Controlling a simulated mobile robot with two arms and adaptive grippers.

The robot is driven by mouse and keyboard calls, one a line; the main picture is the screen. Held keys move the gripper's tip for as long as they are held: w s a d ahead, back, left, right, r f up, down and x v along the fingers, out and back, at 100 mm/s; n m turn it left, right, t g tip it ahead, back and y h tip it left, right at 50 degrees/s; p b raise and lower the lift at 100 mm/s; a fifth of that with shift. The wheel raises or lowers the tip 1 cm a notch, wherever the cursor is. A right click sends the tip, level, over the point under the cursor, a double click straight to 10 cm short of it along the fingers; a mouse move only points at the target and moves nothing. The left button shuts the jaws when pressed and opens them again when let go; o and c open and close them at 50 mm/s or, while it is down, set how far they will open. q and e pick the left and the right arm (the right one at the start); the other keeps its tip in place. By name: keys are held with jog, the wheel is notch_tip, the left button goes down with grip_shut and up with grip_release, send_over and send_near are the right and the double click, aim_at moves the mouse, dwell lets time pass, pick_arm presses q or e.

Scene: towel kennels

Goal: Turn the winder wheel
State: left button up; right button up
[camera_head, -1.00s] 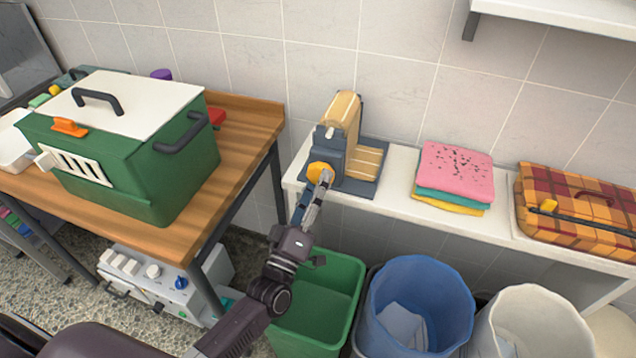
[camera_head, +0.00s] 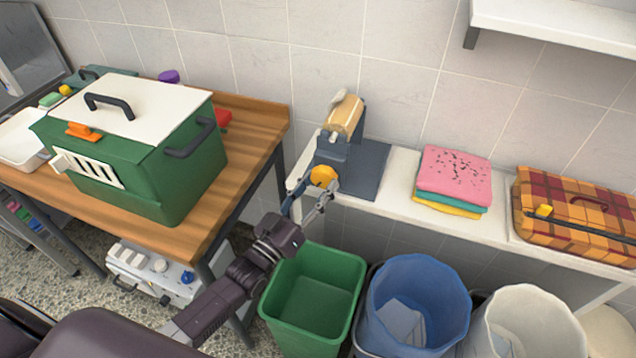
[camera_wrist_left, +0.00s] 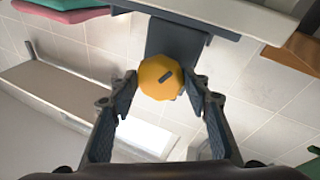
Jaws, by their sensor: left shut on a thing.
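The winder (camera_head: 333,150) stands on a dark base plate (camera_head: 368,172) at the left end of the white shelf. It has a blue-grey body with a cream and wooden roll on top. Its yellow wheel (camera_head: 323,176) faces me. My left gripper (camera_head: 306,202) reaches up to the wheel from below. In the left wrist view, the yellow wheel (camera_wrist_left: 160,77) with its dark mark sits between the fingertips of my left gripper (camera_wrist_left: 158,90), which is shut on it. My right gripper is in neither view.
A green carrier (camera_head: 130,150) stands on the wooden table at left. Folded towels (camera_head: 455,180) and a plaid case (camera_head: 575,215) lie along the white shelf (camera_head: 405,202). Green (camera_head: 312,300), blue (camera_head: 415,300) and white bins (camera_head: 530,320) stand below.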

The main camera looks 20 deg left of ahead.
pick_arm(q)
jog(key=shift+f, duration=0.15)
dwell(0.3)
jog(key=o, duration=0.9)
jog(key=shift+c, duration=0.2)
jog(key=o, duration=0.3)
jog(key=shift+o, duration=0.2)
jog(key=v, duration=1.2)
